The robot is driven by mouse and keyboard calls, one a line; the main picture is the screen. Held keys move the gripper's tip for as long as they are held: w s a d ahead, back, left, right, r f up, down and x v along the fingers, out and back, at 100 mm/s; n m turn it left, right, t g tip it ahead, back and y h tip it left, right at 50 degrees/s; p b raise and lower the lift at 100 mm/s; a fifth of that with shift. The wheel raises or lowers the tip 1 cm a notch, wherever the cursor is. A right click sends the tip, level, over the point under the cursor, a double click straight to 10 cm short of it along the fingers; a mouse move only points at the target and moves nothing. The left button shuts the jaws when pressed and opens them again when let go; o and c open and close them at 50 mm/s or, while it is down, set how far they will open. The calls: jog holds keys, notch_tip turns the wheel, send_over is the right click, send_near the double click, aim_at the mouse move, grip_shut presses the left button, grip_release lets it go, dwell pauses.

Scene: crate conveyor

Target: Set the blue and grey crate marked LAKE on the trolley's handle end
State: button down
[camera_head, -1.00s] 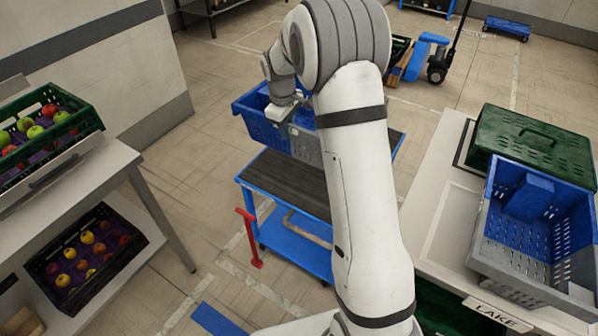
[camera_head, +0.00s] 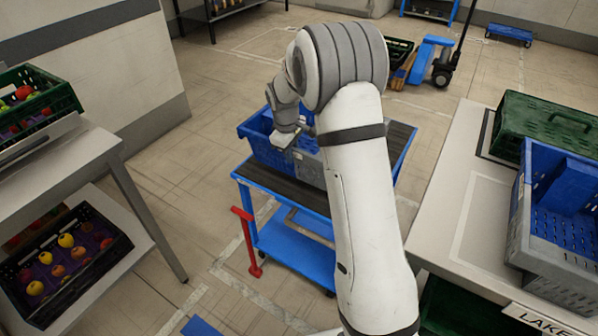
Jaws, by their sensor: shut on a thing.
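My gripper (camera_head: 284,140) is shut on a blue and grey crate (camera_head: 256,136), at its near wall. The crate is upright over the far left part of the trolley's dark deck (camera_head: 275,181). It looks very low over the deck or resting on it; I cannot tell which. No marking on it is readable. The blue trolley has a red bar (camera_head: 247,240) at its near left side. My arm hides the crate's right side and much of the deck.
Another blue and grey crate (camera_head: 550,263) and a green crate (camera_head: 542,125) stand on the right table, with a LAKE label (camera_head: 535,320) on its edge. Fruit crates (camera_head: 62,265) fill the left rack. A pallet truck (camera_head: 428,62) stands behind. Floor left of the trolley is clear.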

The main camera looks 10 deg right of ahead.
notch_tip(320, 180, down, 6)
jog(key=shift+f, duration=0.15)
dwell(0.3)
jog(key=shift+f, duration=0.2)
jog(key=c, duration=1.3)
grip_release()
jog(key=shift+c, duration=0.2)
